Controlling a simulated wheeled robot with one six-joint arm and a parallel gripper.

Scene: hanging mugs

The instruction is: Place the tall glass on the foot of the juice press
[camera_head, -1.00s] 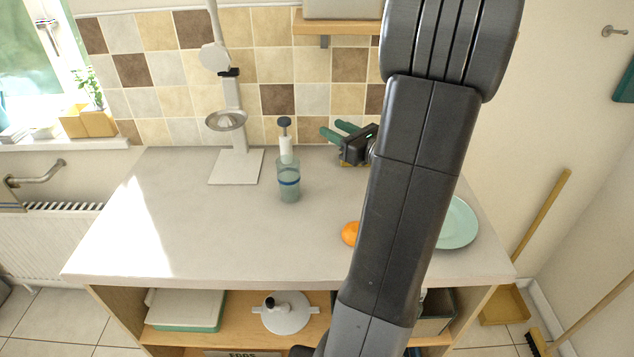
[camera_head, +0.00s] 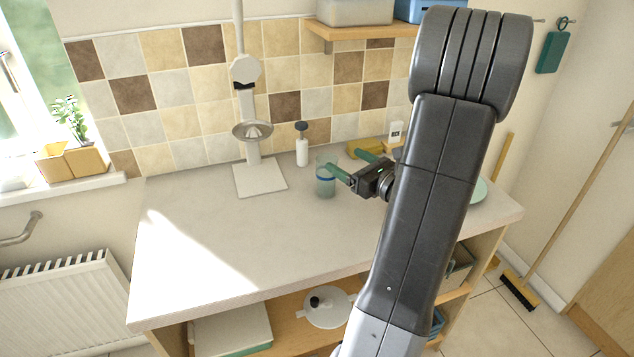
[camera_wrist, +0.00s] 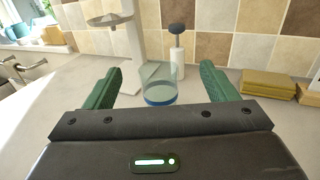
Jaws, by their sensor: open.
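The tall glass (camera_head: 325,178) is clear blue-green with a blue band. It stands upright on the counter, to the right of the juice press. The juice press (camera_head: 253,130) is white and grey, with a round metal strainer on its column and a flat white foot (camera_head: 260,178) that is bare. My gripper (camera_head: 345,165) has green fingers and is open at the right side of the glass. In the wrist view the glass (camera_wrist: 158,85) shows ahead, between the two fingers. I cannot tell whether the fingers reach around it.
A white pump bottle (camera_head: 302,150) stands behind the glass. A yellow sponge-like block (camera_head: 365,148) and a white bottle (camera_head: 396,133) are at the back right. A mint plate (camera_head: 479,190) is partly behind my arm. The counter's left and front are clear.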

